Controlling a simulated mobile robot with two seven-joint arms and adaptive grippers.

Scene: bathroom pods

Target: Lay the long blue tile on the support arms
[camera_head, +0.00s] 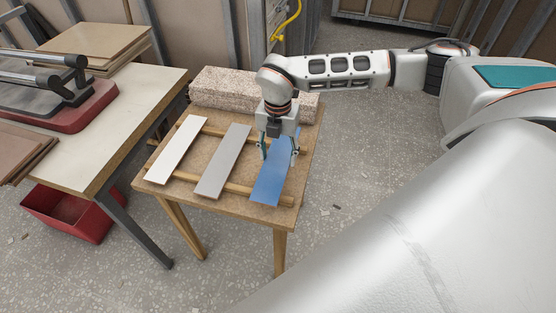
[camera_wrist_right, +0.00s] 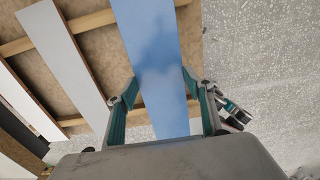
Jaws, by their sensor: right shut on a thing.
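The long blue tile (camera_head: 268,186) lies across two wooden battens on the small wooden table, at the right end of a row of tiles. My right gripper (camera_head: 278,154) points down over it and is shut on it, one finger at each long edge. In the right wrist view the blue tile (camera_wrist_right: 152,40) runs between the two fingers (camera_wrist_right: 160,82). A device with dark-ended grey bars (camera_head: 40,57) stands on the left table; I cannot tell whether these bars are the support arms. My left gripper is not in view.
A white tile (camera_head: 177,150) and a grey tile (camera_head: 223,161) lie left of the blue one. A speckled stone block (camera_head: 220,88) is behind them. Stacked boards (camera_head: 95,45) share the left table (camera_head: 140,88). A red bin (camera_head: 68,213) is on the floor below.

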